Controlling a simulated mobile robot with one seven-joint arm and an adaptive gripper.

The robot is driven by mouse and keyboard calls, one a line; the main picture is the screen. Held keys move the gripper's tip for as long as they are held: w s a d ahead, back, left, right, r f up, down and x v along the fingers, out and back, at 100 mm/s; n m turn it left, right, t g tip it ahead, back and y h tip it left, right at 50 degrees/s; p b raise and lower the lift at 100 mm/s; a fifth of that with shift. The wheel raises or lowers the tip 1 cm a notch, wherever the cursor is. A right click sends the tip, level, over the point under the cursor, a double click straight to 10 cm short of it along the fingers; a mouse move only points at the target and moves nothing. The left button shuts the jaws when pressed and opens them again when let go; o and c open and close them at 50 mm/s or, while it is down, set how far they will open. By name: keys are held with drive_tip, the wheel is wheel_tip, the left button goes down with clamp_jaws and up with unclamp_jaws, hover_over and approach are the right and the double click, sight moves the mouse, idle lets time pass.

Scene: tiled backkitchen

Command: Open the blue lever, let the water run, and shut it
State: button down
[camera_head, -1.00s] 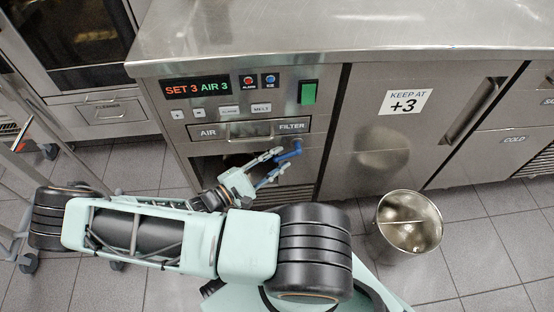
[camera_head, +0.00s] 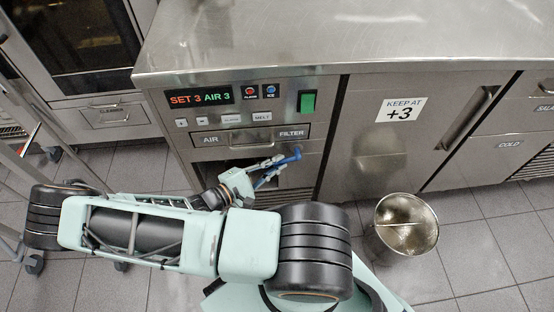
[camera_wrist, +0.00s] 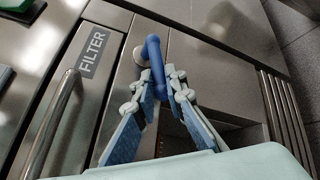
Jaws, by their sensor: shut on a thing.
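The blue lever (camera_head: 291,158) sits on the steel cabinet front, just under the strip labelled FILTER. In the wrist view the lever (camera_wrist: 152,55) bends from a round mount on the panel and runs down between the fingers. My gripper (camera_head: 272,170) reaches it from the left and below. In the wrist view my gripper (camera_wrist: 165,78) has its fingertips closed on the lever's lower part. The lever's end is partly hidden by the fingers. No running water shows.
A metal bucket (camera_head: 403,224) stands on the tiled floor at the right. A long handle (camera_wrist: 52,125) lies beside the FILTER label. The steel counter (camera_head: 340,38) overhangs above. A wire rack (camera_head: 22,150) stands at the far left.

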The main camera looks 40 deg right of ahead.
drive_tip(key=shift+r+m+y+p, duration=0.5)
drive_tip(key=shift+r+y+p, duration=0.5)
drive_tip(key=shift+p, duration=1.15)
drive_tip(key=shift+r+t+y+p, duration=0.2)
drive_tip(key=shift+t+y+p, duration=0.15)
drive_tip(key=shift+p, duration=0.55)
drive_tip(key=shift+m, duration=0.3)
drive_tip(key=shift+f, duration=0.1)
drive_tip(key=c, duration=2)
unclamp_jaws()
drive_tip(key=shift+o, duration=0.2)
drive_tip(key=shift+a, duration=0.1)
drive_tip(key=w+v, duration=0.1)
drive_tip(key=v, duration=1)
drive_tip(key=shift+s+a+r, duration=0.35)
drive_tip(key=shift+s, duration=0.1)
